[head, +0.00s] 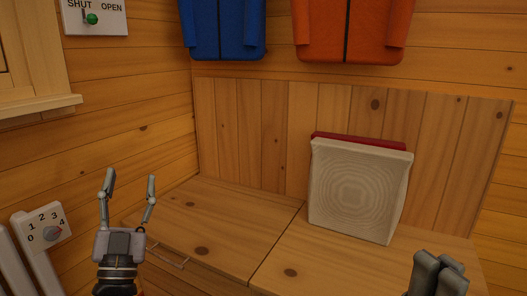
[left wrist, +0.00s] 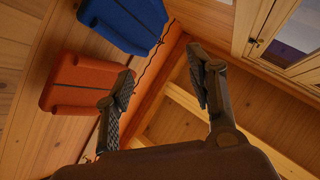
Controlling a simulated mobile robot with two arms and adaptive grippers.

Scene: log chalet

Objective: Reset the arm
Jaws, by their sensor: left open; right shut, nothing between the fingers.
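My left gripper (head: 128,187) is open and empty in the head view, raised in front of the left part of the wooden bench. Its two fingers also show in the left wrist view (left wrist: 163,92), spread apart with nothing between them. My right gripper (head: 440,262) is at the lower right of the head view, its fingers together and empty, in front of the bench's right part. The rest of the right arm is out of view.
A wooden bench (head: 225,215) with a high back stands in the corner. A pale square cushion (head: 355,195) leans there before a red one (head: 330,136). Blue (head: 222,25) and orange (head: 352,28) jackets hang above. A dial (head: 42,229) and a SHUT/OPEN switch (head: 92,18) are at left.

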